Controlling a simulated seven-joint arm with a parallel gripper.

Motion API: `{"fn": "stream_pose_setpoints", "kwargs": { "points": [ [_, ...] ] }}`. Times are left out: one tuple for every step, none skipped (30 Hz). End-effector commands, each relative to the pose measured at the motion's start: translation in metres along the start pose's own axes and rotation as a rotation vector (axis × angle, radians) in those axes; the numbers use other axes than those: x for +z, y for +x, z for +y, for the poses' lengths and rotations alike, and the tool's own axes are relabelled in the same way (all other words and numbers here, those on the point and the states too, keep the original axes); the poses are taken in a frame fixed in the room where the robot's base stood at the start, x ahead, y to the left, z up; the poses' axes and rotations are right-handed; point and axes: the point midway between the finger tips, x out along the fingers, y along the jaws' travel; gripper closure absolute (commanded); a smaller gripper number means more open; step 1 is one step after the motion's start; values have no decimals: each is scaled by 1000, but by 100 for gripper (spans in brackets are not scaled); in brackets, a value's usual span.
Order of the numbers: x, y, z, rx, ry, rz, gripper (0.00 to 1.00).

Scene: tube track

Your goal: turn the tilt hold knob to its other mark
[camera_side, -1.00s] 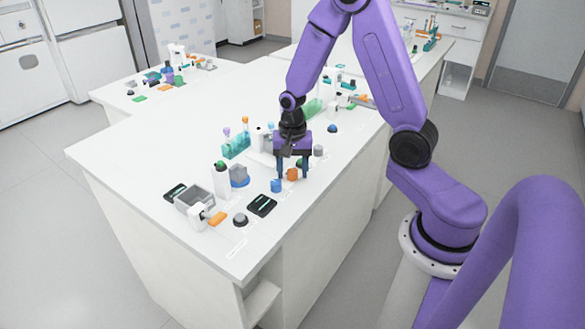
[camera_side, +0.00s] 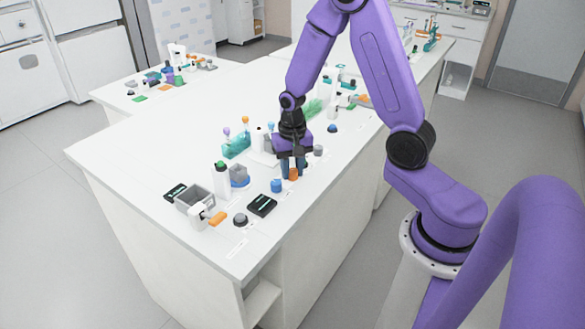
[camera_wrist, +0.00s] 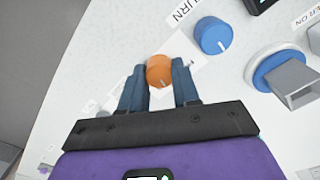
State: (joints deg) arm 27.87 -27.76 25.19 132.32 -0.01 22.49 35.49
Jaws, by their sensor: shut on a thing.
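An orange knob (camera_wrist: 160,71) with a pale pointer line stands on the white worktop; it also shows in the side view (camera_side: 293,174). My gripper (camera_wrist: 159,80) has its two blue fingers on either side of this knob and is shut on it. In the side view my gripper (camera_side: 292,172) points down at the knob, near the front edge. A blue knob (camera_wrist: 212,36) with a white pointer line stands beside it, apart from the fingers, and shows in the side view (camera_side: 276,185). The labels by the orange knob are partly hidden or too small to read.
A black device (camera_side: 262,205) lies left of the blue knob. A grey block on a blue base (camera_side: 239,176), a white bottle (camera_side: 221,182) and a grey bin (camera_side: 194,200) stand further left. A teal rack (camera_side: 236,146) stands behind.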

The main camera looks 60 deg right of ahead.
Motion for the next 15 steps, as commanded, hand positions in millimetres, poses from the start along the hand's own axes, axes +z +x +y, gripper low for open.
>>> {"fn": "stream_pose_setpoints", "kwargs": {
  "points": [
    [0, 0, 0, 0, -45, -1, 100],
    [0, 0, 0, 1, -73, -1, 100],
    [0, 0, 0, 1, -111, -1, 100],
    [0, 0, 0, 1, -140, -1, 100],
    [0, 0, 0, 1, -169, -1, 100],
    [1, 0, -1, 0, -207, -1, 100],
    [0, 0, -1, 0, -235, -1, 100],
    [0, 0, -1, 0, -264, -1, 100],
    [0, 0, -1, 0, -301, -1, 100],
    [0, 0, -1, 0, -330, -1, 100],
    [0, 0, -1, 0, -358, -1, 100],
    [0, 0, -1, 0, -396, -1, 100],
    [0, 0, -1, 0, -424, -1, 100],
    [0, 0, -1, 0, -452, -1, 100],
    [1, 0, -1, 0, -488, -1, 100]
  ]
}}
